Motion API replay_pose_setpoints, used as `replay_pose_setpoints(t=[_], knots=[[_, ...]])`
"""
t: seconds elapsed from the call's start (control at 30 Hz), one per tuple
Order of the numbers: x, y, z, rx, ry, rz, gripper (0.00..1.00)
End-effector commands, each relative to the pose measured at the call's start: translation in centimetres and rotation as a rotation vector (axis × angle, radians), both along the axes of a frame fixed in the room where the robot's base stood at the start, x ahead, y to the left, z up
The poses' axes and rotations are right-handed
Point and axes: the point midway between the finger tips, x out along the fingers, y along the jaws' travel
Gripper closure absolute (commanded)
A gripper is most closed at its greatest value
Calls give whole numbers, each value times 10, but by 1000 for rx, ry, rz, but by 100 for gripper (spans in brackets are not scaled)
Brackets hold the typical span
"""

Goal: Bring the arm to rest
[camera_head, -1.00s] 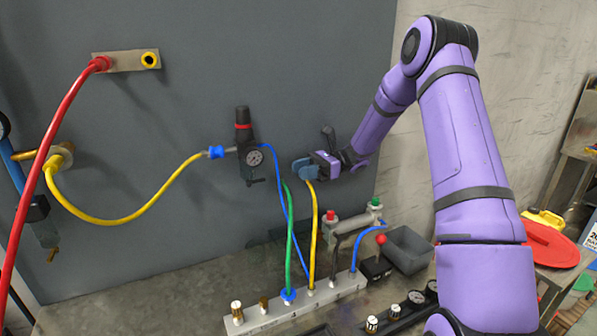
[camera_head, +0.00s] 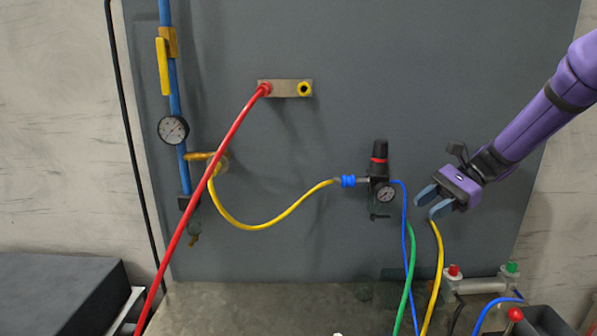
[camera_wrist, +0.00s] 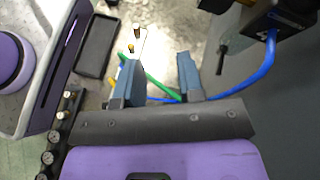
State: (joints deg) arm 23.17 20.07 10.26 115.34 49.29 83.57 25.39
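My gripper (camera_head: 431,203) is at the right of the head view, in front of the grey panel, with its two blue fingers spread apart. The wrist view also shows the fingers (camera_wrist: 158,80) apart, with nothing held between them. A yellow hose (camera_head: 437,262) rises from below, and its upper end is just under the lower fingertip. I cannot tell whether they touch. My purple arm reaches in from the right edge.
A regulator with a gauge (camera_head: 379,178) is on the panel left of my gripper. A green hose (camera_head: 408,270) and a blue hose (camera_head: 405,230) hang close by. A red hose (camera_head: 215,180) crosses the left side. A dark block (camera_head: 55,290) stands at lower left.

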Motion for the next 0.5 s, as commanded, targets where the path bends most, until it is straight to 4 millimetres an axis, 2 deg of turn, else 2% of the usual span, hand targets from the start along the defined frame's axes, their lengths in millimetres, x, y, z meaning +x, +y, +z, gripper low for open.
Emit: replay_pose_setpoints(t=[0.03, 0.2, 0.5], knots=[[-12, 6, 10, -49, -44, 32, 65], [-52, 15, 30, -208, -186, 136, 65], [-122, 19, 59, -470, -450, 324, 65]])
